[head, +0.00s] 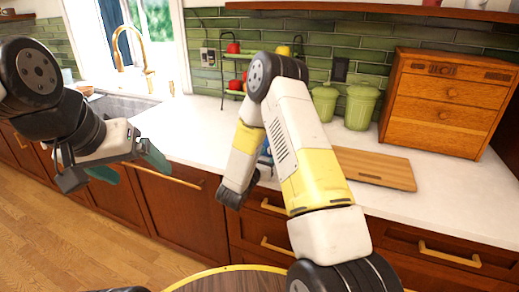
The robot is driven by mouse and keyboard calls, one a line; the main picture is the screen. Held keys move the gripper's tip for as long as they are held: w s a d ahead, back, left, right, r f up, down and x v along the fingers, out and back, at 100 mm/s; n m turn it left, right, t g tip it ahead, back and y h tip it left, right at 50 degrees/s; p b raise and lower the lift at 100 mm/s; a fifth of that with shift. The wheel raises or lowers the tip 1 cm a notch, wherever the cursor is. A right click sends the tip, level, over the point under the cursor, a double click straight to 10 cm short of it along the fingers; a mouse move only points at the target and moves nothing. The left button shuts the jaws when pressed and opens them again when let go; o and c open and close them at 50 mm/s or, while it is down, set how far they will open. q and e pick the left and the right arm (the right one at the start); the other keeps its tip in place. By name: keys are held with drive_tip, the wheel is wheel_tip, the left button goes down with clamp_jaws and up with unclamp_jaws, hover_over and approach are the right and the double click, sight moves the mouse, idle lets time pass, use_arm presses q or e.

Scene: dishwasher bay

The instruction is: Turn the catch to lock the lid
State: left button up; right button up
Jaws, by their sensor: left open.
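My left gripper (128,168) is open and empty, with its teal finger pads spread apart. It hangs in front of the wooden cabinet fronts, at the left of the head view. My right arm rises from the bottom right and bends down near the middle. Its dark end (236,190) is by the counter's front edge, and I cannot make out its fingers. I cannot identify a lid or a catch in this view. A small blue thing (265,152) is mostly hidden behind my right arm.
A white counter (190,140) runs across, with a sink (118,108) at left. Open floor (60,245) lies at lower left.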

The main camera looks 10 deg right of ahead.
clamp_jaws()
drive_tip(key=shift+m, duration=0.7)
unclamp_jaws()
drive_tip(key=v, duration=0.7)
drive_tip(key=shift+s+a, duration=0.25)
drive_tip(key=shift+s, duration=0.1)
